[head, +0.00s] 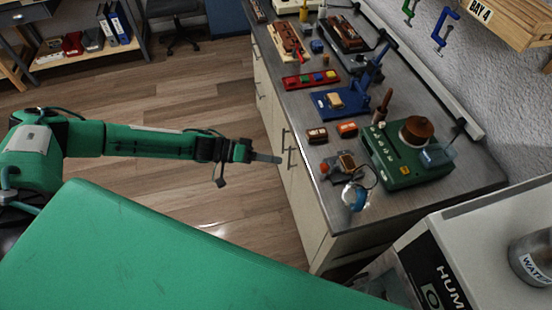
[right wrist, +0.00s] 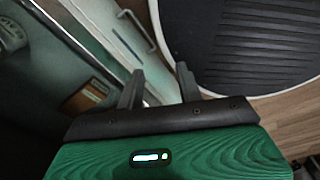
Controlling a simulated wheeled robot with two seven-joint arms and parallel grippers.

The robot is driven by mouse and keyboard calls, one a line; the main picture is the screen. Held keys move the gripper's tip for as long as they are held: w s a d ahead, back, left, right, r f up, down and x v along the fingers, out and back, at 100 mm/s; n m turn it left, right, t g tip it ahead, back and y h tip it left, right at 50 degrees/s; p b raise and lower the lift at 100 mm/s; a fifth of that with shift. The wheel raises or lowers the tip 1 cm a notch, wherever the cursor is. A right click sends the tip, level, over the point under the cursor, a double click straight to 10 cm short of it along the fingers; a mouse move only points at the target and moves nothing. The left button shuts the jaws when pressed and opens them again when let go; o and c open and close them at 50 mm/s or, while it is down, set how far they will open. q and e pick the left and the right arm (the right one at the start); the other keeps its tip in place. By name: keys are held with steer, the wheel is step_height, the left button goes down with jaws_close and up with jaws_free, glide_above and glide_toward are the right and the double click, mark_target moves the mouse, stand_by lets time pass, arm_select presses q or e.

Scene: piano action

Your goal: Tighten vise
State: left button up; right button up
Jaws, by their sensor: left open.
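A small dark device (head: 345,168) with a red knob and an orange-brown piece in it sits near the bench's front edge. It may be the vise, but I cannot tell for sure at this size. My left gripper (head: 268,157) is open and empty, to the left of the bench, pointing right toward its front edge. It is apart from the device. My right gripper (right wrist: 158,88) shows in the right wrist view with its two fingers apart and nothing between them. It is not visible in the head view.
The grey bench top (head: 295,103) holds a green machine (head: 405,165), a blue plate fixture (head: 325,101), a red tray (head: 292,83) and a round blue-rimmed item (head: 354,196). A white humidifier-like cabinet (head: 470,255) stands at lower right.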

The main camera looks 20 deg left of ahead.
mark_target(321, 169)
arm_select(q)
steer(key=s+d+f+m+t+b, duration=0.35)
steer(key=m+t+b, duration=0.25)
steer(key=m+b, duration=0.25)
steer(key=shift+n, duration=0.45)
steer(key=p+x, duration=0.3)
steer(key=x, duration=0.8)
steer(key=shift+w+d+r, duration=0.15)
steer(key=shift+w+d, duration=0.35)
steer(key=shift+d, duration=0.15)
steer(key=shift+c, duration=0.3)
steer(key=c, duration=0.9)
steer(key=shift+m, duration=0.8)
